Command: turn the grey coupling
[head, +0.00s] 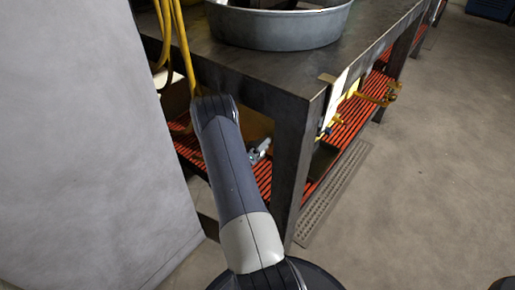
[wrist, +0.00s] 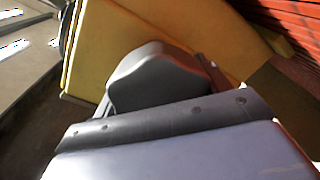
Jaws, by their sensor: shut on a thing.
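In the wrist view, a dark grey rounded piece (wrist: 158,76), which I take to be the grey coupling, stands just beyond the front edge of my gripper (wrist: 165,118). My gripper is shut on it; its fingertips are hard to make out in the shadow. A large yellow housing (wrist: 160,28) lies behind and beside the grey piece. In the head view, my arm covers much of the spot under the table. A small grey part (head: 260,150) shows beside the arm there, with a dull yellow shape behind it. No tag is readable.
A dark metal table (head: 265,75) carries a round grey basin (head: 280,25). Its leg (head: 290,170) is close right of my arm. A red slatted shelf (head: 345,135) runs below. Yellow hoses (head: 183,50) hang at left, near a pale panel (head: 80,150).

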